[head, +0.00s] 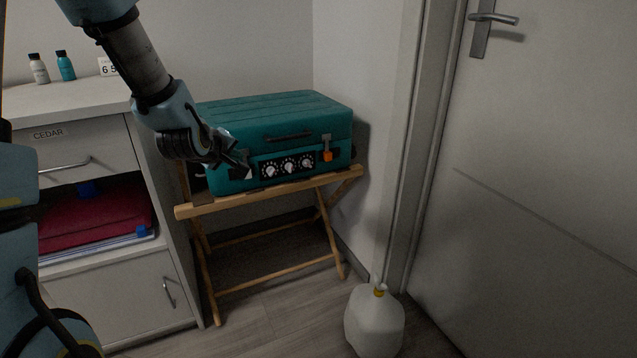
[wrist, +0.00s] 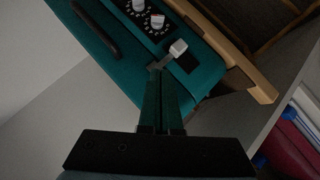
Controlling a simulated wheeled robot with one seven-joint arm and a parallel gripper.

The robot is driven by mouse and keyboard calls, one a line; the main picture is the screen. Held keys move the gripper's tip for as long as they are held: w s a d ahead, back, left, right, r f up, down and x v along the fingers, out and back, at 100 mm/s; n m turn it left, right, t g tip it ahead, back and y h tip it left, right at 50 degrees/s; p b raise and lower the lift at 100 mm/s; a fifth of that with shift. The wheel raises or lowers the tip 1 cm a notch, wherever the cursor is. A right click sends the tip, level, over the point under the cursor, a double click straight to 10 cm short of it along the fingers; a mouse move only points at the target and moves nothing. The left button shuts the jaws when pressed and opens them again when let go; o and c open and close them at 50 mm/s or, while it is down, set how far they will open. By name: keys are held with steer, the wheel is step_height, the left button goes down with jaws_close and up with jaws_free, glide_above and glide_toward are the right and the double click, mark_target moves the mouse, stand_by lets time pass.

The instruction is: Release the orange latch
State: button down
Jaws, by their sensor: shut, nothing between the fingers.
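A teal suitcase (head: 275,115) stands on a wooden folding rack (head: 270,191). The orange latch (head: 327,155) is on the right part of its front face, below a metal catch plate, and hangs downward. It is outside the wrist view. A whitish latch (head: 248,173) is on the left part of the front; it also shows in the wrist view (wrist: 178,48). My gripper (head: 243,168) is shut and empty, with its tips (wrist: 156,69) close beside the whitish latch. Whether they touch it I cannot tell. The gripper is well left of the orange latch.
Several white dials (head: 289,166) sit on a dark panel between the latches, below a handle (head: 289,136). A cabinet (head: 95,258) labelled CEDAR stands left. A white jug (head: 374,322) is on the floor right of the rack. A door (head: 560,150) is at the right.

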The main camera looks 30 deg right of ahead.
steer(key=d+f+n+t+h+b, duration=0.1)
steer(key=d+f+n+h+b, duration=0.15)
steer(key=d+f+b, duration=0.5)
steer(key=n+t+h+b, duration=0.1)
steer(key=n+h+b, duration=0.1)
steer(key=h+b, duration=0.3)
glide_toward(330, 157)
steer(key=a, duration=0.4)
steer(key=shift+s+a+y, duration=0.1)
steer(key=shift+s+y, duration=0.15)
steer(key=shift+s, duration=0.1)
steer(key=b+x, duration=0.2)
steer(key=x, duration=0.8)
steer(key=shift+w+r, duration=0.1)
steer(key=shift+s+d, duration=0.2)
steer(key=shift+d, duration=1.25)
steer(key=shift+s, duration=0.1)
